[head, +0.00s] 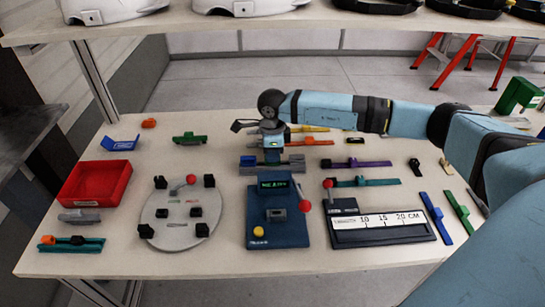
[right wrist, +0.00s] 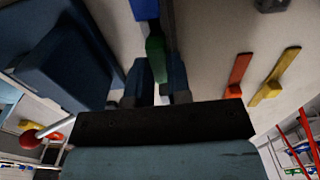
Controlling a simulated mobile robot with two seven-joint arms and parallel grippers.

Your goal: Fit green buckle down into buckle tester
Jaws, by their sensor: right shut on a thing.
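The buckle tester (head: 263,222) is a dark blue unit near the table's front middle, with a lit green display, a grey socket (head: 276,214), a yellow button and a red-knobbed lever. My right gripper (head: 271,152) is above the table just behind the tester, pointing down. In the right wrist view, its fingers (right wrist: 157,80) are shut on the green buckle (right wrist: 155,46). The buckle is mostly hidden in the head view. A dark blue block (right wrist: 70,55) fills the upper left of the right wrist view. My left gripper is not in view.
A blue and grey fixture (head: 292,165) lies beneath the gripper. A round grey plate (head: 181,238) with black posts is left of the tester, and a ruler board (head: 380,232) is right. A red bin (head: 97,183) stands at left. Coloured strips lie at right.

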